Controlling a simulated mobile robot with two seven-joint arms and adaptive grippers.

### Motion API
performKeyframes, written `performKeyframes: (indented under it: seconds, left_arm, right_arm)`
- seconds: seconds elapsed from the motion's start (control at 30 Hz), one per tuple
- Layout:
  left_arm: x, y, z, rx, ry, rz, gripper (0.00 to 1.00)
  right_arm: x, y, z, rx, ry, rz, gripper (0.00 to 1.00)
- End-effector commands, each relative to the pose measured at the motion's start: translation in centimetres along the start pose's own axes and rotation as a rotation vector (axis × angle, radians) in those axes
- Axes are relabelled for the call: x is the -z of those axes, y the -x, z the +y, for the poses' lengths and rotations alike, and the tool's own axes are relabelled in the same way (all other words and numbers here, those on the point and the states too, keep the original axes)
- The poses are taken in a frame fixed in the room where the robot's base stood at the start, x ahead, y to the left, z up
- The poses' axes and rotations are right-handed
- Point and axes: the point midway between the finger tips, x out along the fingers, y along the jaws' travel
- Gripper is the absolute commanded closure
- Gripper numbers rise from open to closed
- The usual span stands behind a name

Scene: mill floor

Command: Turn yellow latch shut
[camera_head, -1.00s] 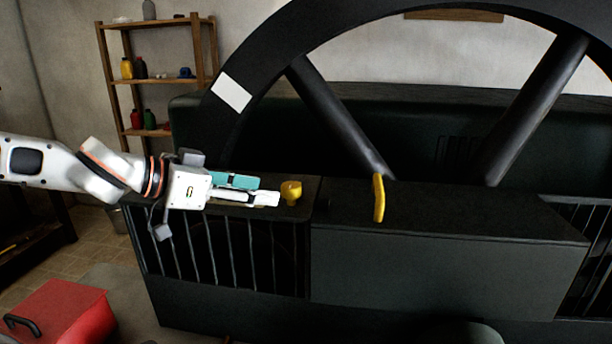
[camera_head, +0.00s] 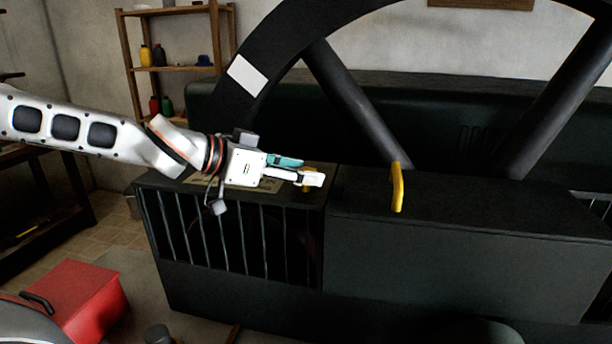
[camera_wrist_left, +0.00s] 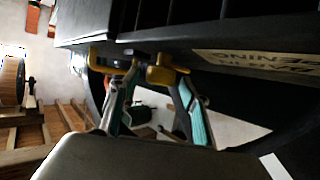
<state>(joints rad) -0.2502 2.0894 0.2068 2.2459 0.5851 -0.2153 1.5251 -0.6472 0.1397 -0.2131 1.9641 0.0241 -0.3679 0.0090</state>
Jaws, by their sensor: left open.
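The small yellow latch (camera_head: 308,172) sits on the top of the dark guard housing (camera_head: 155,181), by the gap between the barred section and the solid cover. In the head view my left gripper (camera_head: 304,170) comes in from the left and its fingers partly hide the latch. In the left wrist view the yellow latch (camera_wrist_left: 164,71) shows between and just beyond the tips of the open fingers (camera_wrist_left: 155,80). I cannot tell whether a finger touches it. My right gripper is not in view.
A yellow handle (camera_head: 397,188) stands on the solid cover (camera_head: 460,212), right of the latch. A large black spoked wheel (camera_head: 350,100) rises behind. A red box (camera_head: 90,300) is on the floor at lower left. A wooden shelf (camera_head: 175,68) stands at the back.

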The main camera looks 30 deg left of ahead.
Motion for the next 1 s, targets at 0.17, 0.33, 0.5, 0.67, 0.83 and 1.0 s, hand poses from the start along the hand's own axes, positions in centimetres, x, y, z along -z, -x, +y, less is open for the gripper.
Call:
performKeyframes:
  seconds: [0.17,0.33,0.5,0.67,0.83,1.0]
  left_arm:
    - [-0.11,-1.12,0.02,0.000,-0.001,-0.001,0.54]
    - [-0.01,-1.43,0.05,-0.001,-0.001,0.000,0.54]
    - [0.04,-1.42,0.05,-0.001,-0.001,0.001,0.54]
    - [0.03,-1.41,0.04,-0.001,-0.001,0.001,0.80]
    - [0.02,-1.41,0.05,-0.001,-0.001,0.001,0.93]
    - [0.04,-1.39,0.00,-0.011,-0.004,0.000,0.93]
  right_arm:
    - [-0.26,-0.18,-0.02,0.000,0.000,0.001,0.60]
    - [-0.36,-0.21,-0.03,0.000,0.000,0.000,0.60]
    - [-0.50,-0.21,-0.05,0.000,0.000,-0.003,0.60]
    - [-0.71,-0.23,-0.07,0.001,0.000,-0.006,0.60]
    - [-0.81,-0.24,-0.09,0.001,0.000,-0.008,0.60]
    - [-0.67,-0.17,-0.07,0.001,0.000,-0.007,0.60]
